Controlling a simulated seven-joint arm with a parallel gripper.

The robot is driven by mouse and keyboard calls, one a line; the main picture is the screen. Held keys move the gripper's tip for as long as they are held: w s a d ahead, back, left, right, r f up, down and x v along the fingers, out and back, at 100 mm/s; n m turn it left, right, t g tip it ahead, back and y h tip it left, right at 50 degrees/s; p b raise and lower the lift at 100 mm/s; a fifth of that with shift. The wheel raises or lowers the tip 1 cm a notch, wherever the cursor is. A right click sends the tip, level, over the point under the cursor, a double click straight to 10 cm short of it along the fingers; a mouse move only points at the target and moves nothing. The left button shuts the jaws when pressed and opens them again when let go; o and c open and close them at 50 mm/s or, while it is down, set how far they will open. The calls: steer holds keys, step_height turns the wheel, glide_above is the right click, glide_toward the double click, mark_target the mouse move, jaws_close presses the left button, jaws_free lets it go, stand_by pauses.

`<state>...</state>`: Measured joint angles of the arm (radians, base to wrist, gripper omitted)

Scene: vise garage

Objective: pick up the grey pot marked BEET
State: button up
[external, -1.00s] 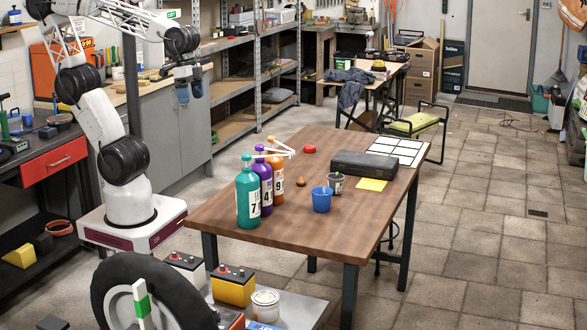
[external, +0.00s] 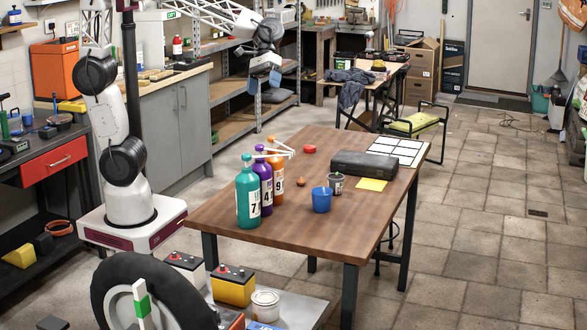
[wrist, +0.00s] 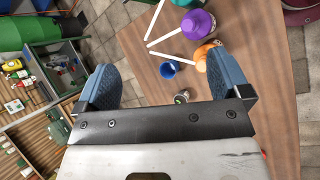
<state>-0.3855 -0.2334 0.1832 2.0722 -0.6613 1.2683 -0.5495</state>
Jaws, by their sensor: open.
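The small grey pot (external: 336,184) stands upright on the wooden table, left of the black case, with something green at its top. Its label is too small to read. In the wrist view the grey pot (wrist: 182,97) shows just beyond the gripper's dark crossbar. My gripper (external: 265,81) is up in the air, behind and left of the table in the external view, well apart from the pot. In the wrist view the two blue fingers of my gripper (wrist: 160,62) are spread wide with nothing between them.
A blue cup (external: 321,199) stands close to the pot, with a yellow note (external: 371,184) on its other side. A black case (external: 364,163) lies behind. Teal (external: 248,200), purple (external: 263,178) and orange (external: 278,174) bottles stand left. The table's front right is clear.

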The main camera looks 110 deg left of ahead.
steer(key=w+a+f+n+t+h, duration=0.25)
steer(key=w+a+n, duration=0.4)
steer(key=a, duration=0.65)
steer(key=w+a+f+n+t+h, duration=0.1)
steer(key=w+a+n+t+h, duration=0.3)
steer(key=w+a, duration=0.6)
steer(key=y, duration=0.2)
glide_toward(335, 175)
steer(key=shift+w+d+f+n+g, duration=0.2)
steer(key=shift+w+d+f+g, duration=0.05)
steer(key=shift+w+d, duration=0.35)
steer(key=shift+w+d+f+n+g, duration=0.15)
steer(key=shift+w+d+f+g, duration=0.1)
steer(key=shift+w+d, duration=0.35)
steer(key=shift+x, duration=1.25)
steer(key=shift+w, duration=0.1)
steer(key=shift+x, duration=2.55)
steer(key=shift+d+r, duration=0.1)
